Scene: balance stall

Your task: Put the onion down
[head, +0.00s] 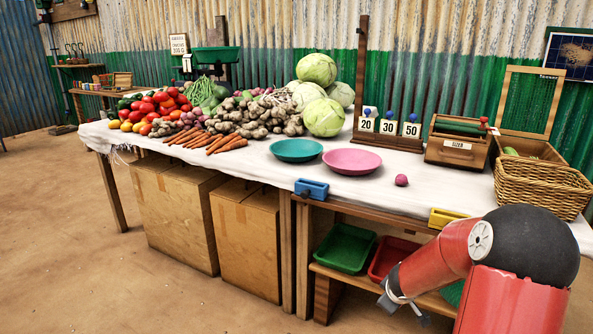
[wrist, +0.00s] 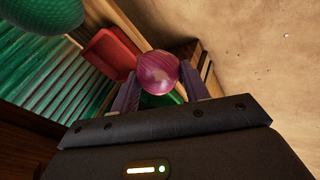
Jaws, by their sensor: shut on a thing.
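In the wrist view a purple-red onion (wrist: 158,72) sits between the two fingers of my gripper (wrist: 160,85), which is shut on it. The onion shows clear of any surface in that view. In the head view my red arm is at the lower right, in front of the table, and I cannot make out the held onion there. Another small purple-red onion (head: 401,180) lies on the white tablecloth (head: 345,195), right of the pink plate (head: 353,161). A teal plate (head: 296,150) lies left of the pink one.
Heaped vegetables (head: 230,110) cover the left and middle of the table. A wooden sizer box (head: 457,150) and a wicker basket (head: 540,185) stand at the right. Green (head: 345,248) and red (head: 392,255) trays sit on the low shelf. Cloth around the loose onion is clear.

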